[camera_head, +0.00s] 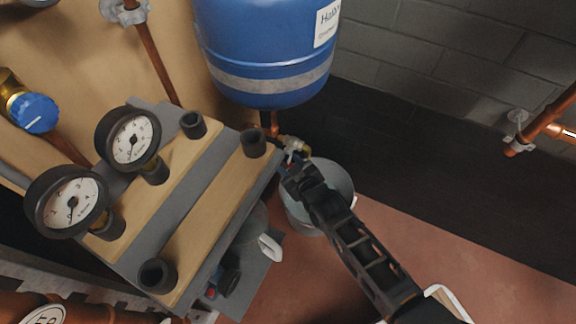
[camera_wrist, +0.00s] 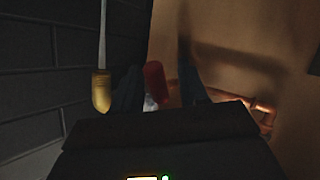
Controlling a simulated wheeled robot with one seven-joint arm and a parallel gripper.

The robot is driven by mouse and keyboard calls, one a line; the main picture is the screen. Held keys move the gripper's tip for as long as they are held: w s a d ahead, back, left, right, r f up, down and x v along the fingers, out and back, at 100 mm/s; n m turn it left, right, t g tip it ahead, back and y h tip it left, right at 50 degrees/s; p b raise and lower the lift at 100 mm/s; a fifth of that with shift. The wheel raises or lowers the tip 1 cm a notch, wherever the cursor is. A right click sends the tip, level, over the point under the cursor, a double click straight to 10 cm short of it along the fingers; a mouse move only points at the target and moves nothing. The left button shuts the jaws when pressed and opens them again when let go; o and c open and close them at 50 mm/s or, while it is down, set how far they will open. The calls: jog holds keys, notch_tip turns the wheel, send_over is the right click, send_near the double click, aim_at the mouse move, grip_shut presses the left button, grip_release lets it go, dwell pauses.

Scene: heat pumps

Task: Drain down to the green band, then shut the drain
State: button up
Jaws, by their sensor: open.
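Two round black-rimmed gauges with white dials stand at the left in the head view: an upper gauge (camera_head: 132,140) and a lower gauge (camera_head: 73,200). No green band can be made out on either dial at this size. A small metal drain valve (camera_head: 293,146) sits under the blue vessel, above a grey bucket (camera_head: 338,182). My gripper (camera_head: 298,178) is open at the valve, and it hides part of the valve and bucket. In the wrist view a red handle (camera_wrist: 155,83) shows between the dark fingers. I cannot tell whether they touch it.
A blue vessel (camera_head: 265,50) hangs above the valve. A grey and wooden manifold block (camera_head: 190,200) with black stubs lies left of my arm. A blue knob (camera_head: 35,113) is at far left. Copper pipes (camera_head: 548,131) run at right. Reddish floor is open at lower right.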

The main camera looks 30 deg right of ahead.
jog(key=shift+w+f, duration=0.1)
jog(key=shift+w, duration=0.25)
jog(key=shift+c, duration=0.3)
grip_shut()
